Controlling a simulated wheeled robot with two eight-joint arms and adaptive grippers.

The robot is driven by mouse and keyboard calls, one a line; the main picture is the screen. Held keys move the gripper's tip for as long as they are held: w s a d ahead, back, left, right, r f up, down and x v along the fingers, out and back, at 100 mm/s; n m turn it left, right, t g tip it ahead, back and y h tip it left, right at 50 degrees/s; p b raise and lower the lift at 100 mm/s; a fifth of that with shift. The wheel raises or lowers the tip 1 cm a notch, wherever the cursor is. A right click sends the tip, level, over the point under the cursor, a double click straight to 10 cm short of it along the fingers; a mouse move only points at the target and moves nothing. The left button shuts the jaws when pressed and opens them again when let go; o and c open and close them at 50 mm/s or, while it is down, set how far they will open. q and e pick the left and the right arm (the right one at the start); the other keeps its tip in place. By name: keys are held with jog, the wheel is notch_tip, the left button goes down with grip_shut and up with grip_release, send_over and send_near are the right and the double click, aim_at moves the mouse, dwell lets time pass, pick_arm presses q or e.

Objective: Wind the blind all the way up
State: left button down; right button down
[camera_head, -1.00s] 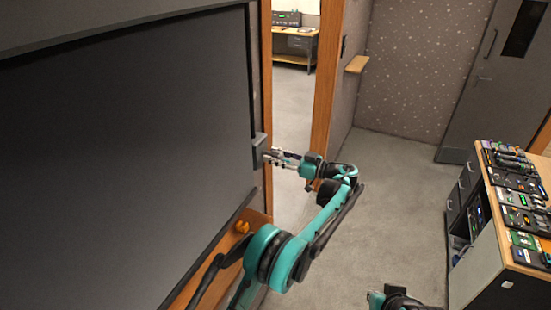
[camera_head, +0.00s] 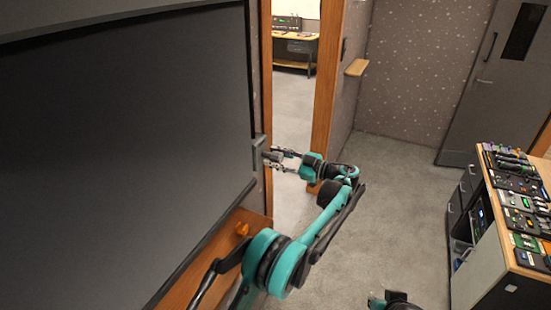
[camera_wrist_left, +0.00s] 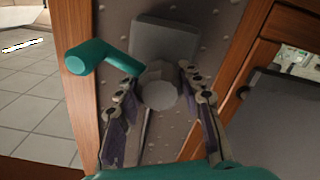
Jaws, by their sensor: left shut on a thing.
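A large dark blind (camera_head: 120,150) fills the left of the head view. Its lower edge slants just above a wooden sill (camera_head: 215,250). A grey winder box (camera_head: 259,152) is on the wall by the blind's right edge; the left wrist view shows it too (camera_wrist_left: 165,38). My left gripper (camera_head: 272,157) is at the box. In the left wrist view its fingers (camera_wrist_left: 160,100) are shut around a round grey knob (camera_wrist_left: 160,92). A teal bent piece (camera_wrist_left: 88,58) lies left of the knob; I cannot tell if they join. My right gripper (camera_head: 376,299) shows only partly at the bottom edge.
An open doorway (camera_head: 295,110) with wooden posts is right of the box. A small wooden ledge (camera_head: 357,67) juts from the wall. A desk (camera_head: 500,265) with mixing panels stands at right. The grey floor between is clear.

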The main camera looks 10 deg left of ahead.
pick_arm(q)
jog(key=c, duration=1)
grip_release()
jog(key=shift+o, duration=0.2)
jog(key=shift+d, duration=0.1)
jog(key=v, duration=1.2)
jog(key=shift+r, duration=0.1)
